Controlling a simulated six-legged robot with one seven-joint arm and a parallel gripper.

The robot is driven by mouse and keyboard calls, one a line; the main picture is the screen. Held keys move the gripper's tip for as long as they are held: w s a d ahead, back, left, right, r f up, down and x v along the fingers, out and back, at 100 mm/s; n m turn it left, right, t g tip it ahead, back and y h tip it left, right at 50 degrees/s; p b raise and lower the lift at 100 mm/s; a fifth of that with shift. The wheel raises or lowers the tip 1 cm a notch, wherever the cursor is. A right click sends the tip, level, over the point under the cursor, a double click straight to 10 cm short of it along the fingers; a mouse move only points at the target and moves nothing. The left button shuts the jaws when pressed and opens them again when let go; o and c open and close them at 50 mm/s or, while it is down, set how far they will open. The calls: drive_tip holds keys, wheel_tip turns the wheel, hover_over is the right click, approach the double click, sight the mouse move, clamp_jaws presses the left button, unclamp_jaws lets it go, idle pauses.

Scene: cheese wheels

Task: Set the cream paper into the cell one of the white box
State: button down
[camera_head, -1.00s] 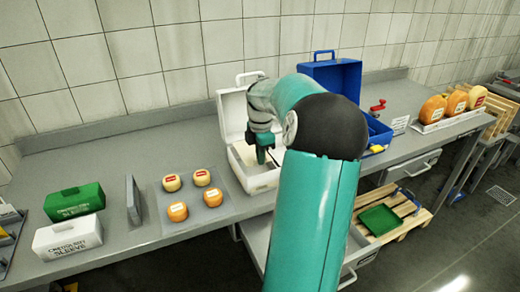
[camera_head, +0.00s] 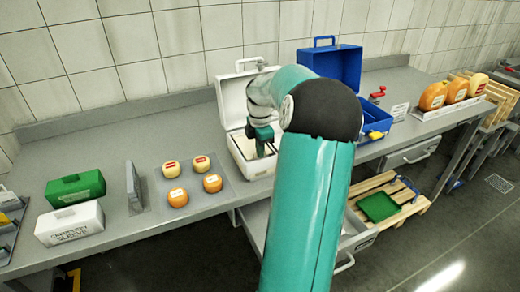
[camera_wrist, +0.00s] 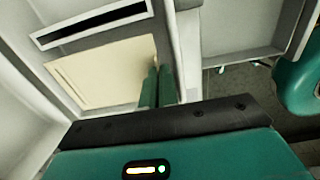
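The white box (camera_head: 237,101) stands on the counter with its lid up. In the wrist view a flat cream paper (camera_wrist: 105,72) lies inside the box (camera_wrist: 185,50), framed by pale walls, beside a dark slot. I cannot tell which numbered cell this is. My gripper (camera_head: 265,150) points down into the box. In the wrist view its two green fingers (camera_wrist: 157,87) stand a little apart at the paper's right edge, with a narrow gap between them. They seem clear of the paper, though contact at that edge is hard to judge.
A tray (camera_head: 219,190) with several small cheeses lies left of the box. A green block (camera_head: 76,187) and a white sleeve (camera_head: 69,224) stand farther left. A blue case (camera_head: 331,69) is right of the box. Large cheeses (camera_head: 455,90) stand at the far right.

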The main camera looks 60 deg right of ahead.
drive_tip(key=c, duration=1.6)
unclamp_jaws()
wheel_tip(320, 180, up, 14)
drive_tip(key=shift+f, duration=0.1)
